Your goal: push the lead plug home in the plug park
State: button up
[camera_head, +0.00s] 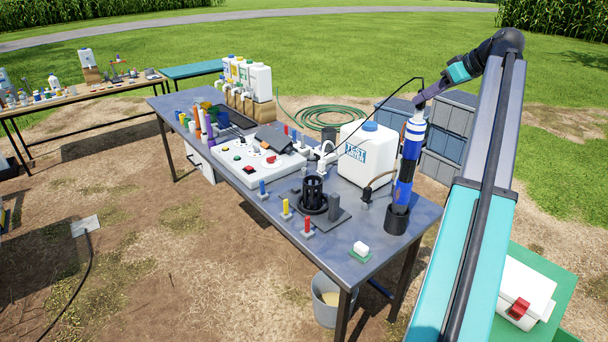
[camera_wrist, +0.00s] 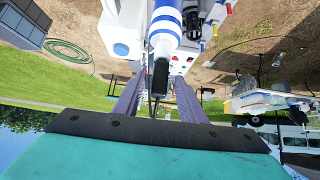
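My gripper (camera_head: 420,98) hangs beside the top of an upright blue-and-white striped probe (camera_head: 411,150), which stands in a black round holder (camera_head: 397,220) at the table's right end. In the wrist view the striped probe (camera_wrist: 166,18) points toward me. A black block (camera_wrist: 160,76), apparently the lead plug, shows between my two fingers (camera_wrist: 159,85). The fingers stand apart, with a gap seeming to show on each side of the block. A thin black lead (camera_head: 385,95) arcs from near my gripper down toward the table. I cannot make out which part is the plug park.
The metal table (camera_head: 392,252) holds a white TEST container (camera_head: 367,155), a black slotted holder (camera_head: 313,195), a white control panel (camera_head: 245,160) and small coloured posts. Grey crates (camera_head: 450,130) stand behind. A bucket (camera_head: 328,298) stands below. Open air surrounds the probe's top.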

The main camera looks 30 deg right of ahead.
grip_shut()
notch_tip(320, 180, up, 7)
jog(key=p, duration=0.2)
dwell(1.1)
jog(key=shift+a, duration=0.1)
jog(key=w+a+f+m+h+b, duration=0.1)
jog(key=w+a+f+b, duration=0.1)
jog(key=w+a+f, duration=0.45)
jog(key=w+a+f+m+b, duration=0.1)
jog(key=w+a+f, duration=0.3)
jog(key=a+f, duration=0.6)
jog(key=w+a+f+h+b, duration=0.1)
jog(key=w+a+f+b, duration=0.1)
jog(key=w+a+f, duration=0.5)
jog(key=s+a+f+b, duration=0.1)
jog(key=a+f, duration=0.5)
jog(key=a, duration=0.4)
jog(key=s+a+f+b, duration=0.1)
jog(key=a+f, duration=0.5)
jog(key=a, duration=0.5)
jog(key=a+f+b, duration=0.2)
jog(key=a+f, duration=0.4)
jog(key=a, duration=0.4)
jog(key=shift+s+a+f+m, duration=0.35)
jog(key=shift+s+f+m, duration=0.05)
